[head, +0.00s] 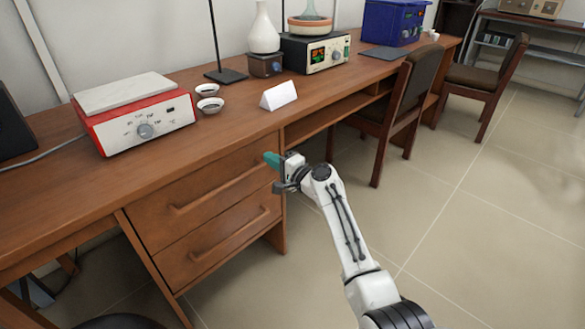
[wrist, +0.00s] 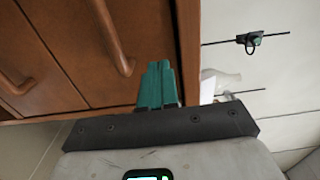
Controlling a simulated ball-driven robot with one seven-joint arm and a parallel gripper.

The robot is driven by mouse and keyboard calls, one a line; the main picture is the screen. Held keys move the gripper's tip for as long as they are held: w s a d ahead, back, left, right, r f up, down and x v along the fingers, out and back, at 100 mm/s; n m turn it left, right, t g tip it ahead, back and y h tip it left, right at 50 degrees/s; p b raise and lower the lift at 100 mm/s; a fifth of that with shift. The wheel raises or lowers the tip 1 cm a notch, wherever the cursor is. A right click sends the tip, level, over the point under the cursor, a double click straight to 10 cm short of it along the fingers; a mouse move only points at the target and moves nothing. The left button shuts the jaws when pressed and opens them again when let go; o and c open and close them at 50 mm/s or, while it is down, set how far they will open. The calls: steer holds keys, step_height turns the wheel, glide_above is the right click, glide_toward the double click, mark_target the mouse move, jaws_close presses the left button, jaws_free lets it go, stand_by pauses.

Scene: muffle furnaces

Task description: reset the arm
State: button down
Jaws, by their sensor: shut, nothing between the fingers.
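My gripper (head: 271,160) is at the end of my white arm, in front of the wooden desk's drawers in the head view. Its teal fingers are shut together with nothing between them. In the wrist view the closed fingers (wrist: 157,83) point toward the brown drawer fronts (wrist: 75,50) and the desk edge. I cannot tell the exact gap between the fingertips and the desk.
The desk (head: 225,125) holds a red and white hotplate (head: 135,120), two small dishes (head: 210,104), a folded white card (head: 279,95), a white flask (head: 263,30) and a blue box (head: 392,22). A chair (head: 397,100) stands right of the arm. Tiled floor (head: 470,230) is open at the right.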

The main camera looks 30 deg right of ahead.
steer(key=p+v, duration=0.1)
steer(key=v, duration=0.6)
steer(key=shift+s+d+p, duration=0.15)
steer(key=shift+s+p, duration=0.05)
steer(key=shift+p, duration=0.15)
steer(key=s+a+f+n+g+y, duration=0.1)
steer(key=s+a+f+n+g, duration=0.3)
steer(key=s+f, duration=0.3)
steer(key=s+a+f+n+g, duration=0.35)
steer(key=s+f, duration=0.25)
steer(key=s, duration=0.3)
steer(key=s+f+n+g+h, duration=0.35)
steer(key=s+n+g, duration=0.25)
steer(key=s, duration=1.4)
steer(key=s+d+r+n+g+h+p, duration=0.1)
steer(key=s+d+r+g+h, duration=0.15)
steer(key=s, duration=0.95)
step_height(320, 180, up, 19)
steer(key=p, duration=1.9)
steer(key=shift+a, duration=0.2)
steer(key=shift+w, duration=0.15)
